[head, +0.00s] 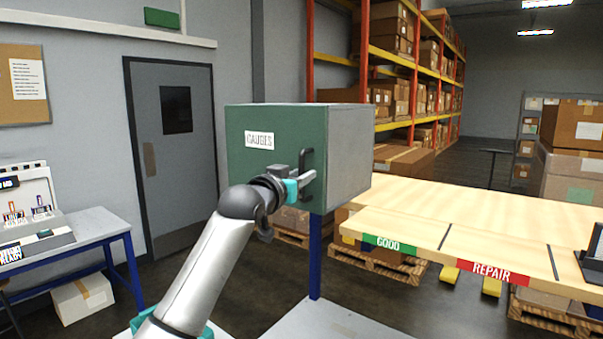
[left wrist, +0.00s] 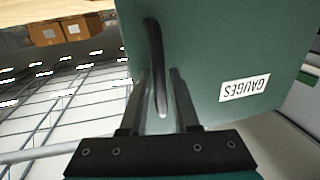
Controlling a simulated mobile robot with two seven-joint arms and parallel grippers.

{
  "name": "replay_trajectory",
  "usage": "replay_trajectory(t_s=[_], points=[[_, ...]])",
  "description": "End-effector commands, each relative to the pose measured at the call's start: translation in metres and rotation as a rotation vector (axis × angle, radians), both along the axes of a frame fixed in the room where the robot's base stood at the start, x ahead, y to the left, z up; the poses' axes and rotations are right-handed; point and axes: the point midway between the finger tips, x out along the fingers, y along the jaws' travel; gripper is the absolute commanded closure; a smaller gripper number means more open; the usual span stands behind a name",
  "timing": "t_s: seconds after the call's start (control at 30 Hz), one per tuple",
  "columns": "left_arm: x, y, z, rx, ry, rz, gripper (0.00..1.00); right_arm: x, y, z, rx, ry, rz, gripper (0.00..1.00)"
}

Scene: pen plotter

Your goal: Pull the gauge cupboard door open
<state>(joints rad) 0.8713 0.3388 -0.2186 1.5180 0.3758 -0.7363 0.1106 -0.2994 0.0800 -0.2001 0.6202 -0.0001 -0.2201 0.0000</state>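The gauge cupboard (head: 345,150) is a grey box on a blue post, with a green front door (head: 255,170) labelled GAUGES. The door looks closed, flush with the box. A dark upright bar handle (head: 306,165) is on the door's right side. My left gripper (head: 306,180) is at the handle's lower part. In the left wrist view the handle (left wrist: 155,45) runs down between the two fingers (left wrist: 161,95), which stand apart with a gap visible beside the bar. The door's label (left wrist: 244,87) appears upside down there. My right gripper is not in view.
A wooden worktable (head: 480,225) with GOOD and REPAIR strips stands to the right of the cupboard. A blue-legged bench (head: 95,222) is at the left. A grey room door (head: 172,140) is behind. Open floor lies between bench and cupboard.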

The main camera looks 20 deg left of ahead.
Motion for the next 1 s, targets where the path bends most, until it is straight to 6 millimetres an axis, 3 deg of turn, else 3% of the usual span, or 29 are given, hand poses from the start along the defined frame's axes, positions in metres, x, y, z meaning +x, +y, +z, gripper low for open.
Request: replay_trajectory(t_s=[0.37,0.63,1.0], points=[[0.0025,-0.0008,-0.0001,0.000,0.000,-0.001,0.72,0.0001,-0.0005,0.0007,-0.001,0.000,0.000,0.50],[0.0024,-0.0007,-0.0001,0.000,0.000,0.000,1.00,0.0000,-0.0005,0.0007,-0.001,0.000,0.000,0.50],[0.0023,-0.0006,-0.0002,0.000,0.001,0.000,1.00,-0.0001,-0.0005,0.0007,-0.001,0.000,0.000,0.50]])
